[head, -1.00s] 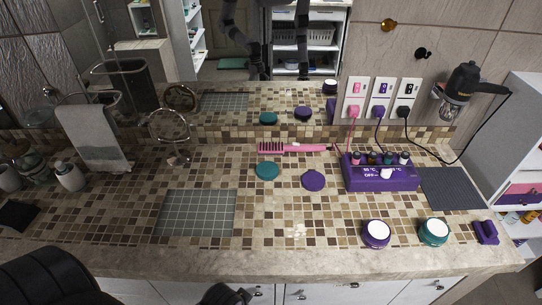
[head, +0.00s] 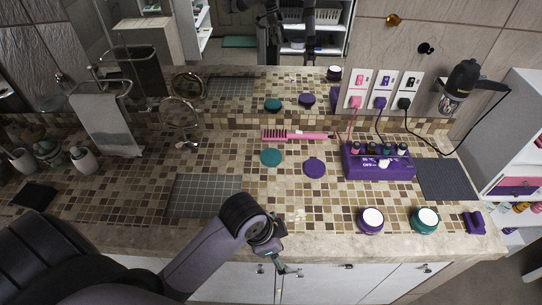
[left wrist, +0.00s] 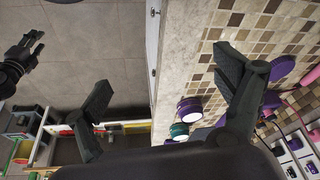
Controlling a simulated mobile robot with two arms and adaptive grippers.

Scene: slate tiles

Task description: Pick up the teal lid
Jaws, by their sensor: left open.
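The teal lid (head: 271,157) lies flat on the mosaic counter, below the pink comb and left of the purple lid (head: 315,168). My left gripper (head: 288,269) is at the counter's front edge in the head view, in front of the cabinet doors and well short of the teal lid. In the left wrist view its fingers (left wrist: 165,72) are spread wide with nothing between them. I cannot make out the teal lid in that view. My right gripper (left wrist: 38,43) shows at the upper left of the left wrist view, over the floor, its fingers apart and empty.
A pink comb (head: 298,135) lies behind the lids. A purple holder (head: 378,162) with bottles is to the right. A purple jar (head: 370,221) and a teal jar (head: 425,221) stand near the front edge. A grey mat (head: 205,196) lies left. The mirror repeats the lids.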

